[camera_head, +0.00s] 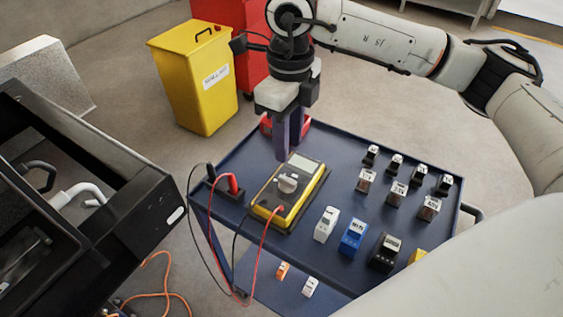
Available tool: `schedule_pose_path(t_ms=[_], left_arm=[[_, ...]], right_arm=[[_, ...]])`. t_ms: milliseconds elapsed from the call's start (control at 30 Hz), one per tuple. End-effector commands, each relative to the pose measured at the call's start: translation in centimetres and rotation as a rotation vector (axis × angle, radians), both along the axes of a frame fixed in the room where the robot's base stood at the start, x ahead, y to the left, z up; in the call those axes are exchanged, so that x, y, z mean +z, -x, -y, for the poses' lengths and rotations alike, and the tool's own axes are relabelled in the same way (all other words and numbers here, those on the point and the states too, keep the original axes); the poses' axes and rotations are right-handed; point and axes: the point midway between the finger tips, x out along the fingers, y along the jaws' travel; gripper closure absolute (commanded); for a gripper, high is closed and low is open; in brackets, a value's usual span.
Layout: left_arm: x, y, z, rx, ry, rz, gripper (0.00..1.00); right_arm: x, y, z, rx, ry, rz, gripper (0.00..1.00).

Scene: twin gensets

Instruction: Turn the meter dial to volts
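The yellow meter (291,196) lies on the dark blue cart top, with its pale screen at the far end. Its round grey-white dial (288,183) sits in the middle of the face; its markings are too small to read. My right gripper (290,150) points down just beyond the meter's far left side, above the cart and apart from the dial. Its two fingers overlap in this view, so the gap between them is unclear. Nothing is seen held in it. My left gripper is not in view.
Red and black leads run from the meter past the cart's (335,146) edge. Several labelled blocks, including a blue one (352,236), stand to the right. A red object (302,124) sits behind the gripper. A yellow bin (197,85) and black machinery (120,205) stand left.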

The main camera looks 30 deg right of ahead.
Motion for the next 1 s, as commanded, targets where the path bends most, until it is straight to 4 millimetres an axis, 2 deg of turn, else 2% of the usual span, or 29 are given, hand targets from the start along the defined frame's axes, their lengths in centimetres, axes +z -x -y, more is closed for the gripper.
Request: schedule_pose_path(t_ms=[400, 533, 700, 967, 1000], left_arm=[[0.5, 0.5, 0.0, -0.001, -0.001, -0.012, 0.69], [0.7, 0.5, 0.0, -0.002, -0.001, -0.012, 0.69], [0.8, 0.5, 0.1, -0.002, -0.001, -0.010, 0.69], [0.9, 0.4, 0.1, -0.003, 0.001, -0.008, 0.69], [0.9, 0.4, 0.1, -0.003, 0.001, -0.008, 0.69]], right_arm=[[-7.1, 0.2, 0.0, 0.002, -0.001, -0.006, 0.70], [-8.8, 0.1, -0.1, 0.002, -0.003, -0.004, 0.70], [-9.8, 0.1, -0.1, 0.003, -0.003, -0.002, 0.70], [-9.9, 0.1, -0.1, 0.003, -0.004, -0.001, 0.70], [-9.9, 0.1, -0.1, 0.003, -0.004, -0.001, 0.77]])
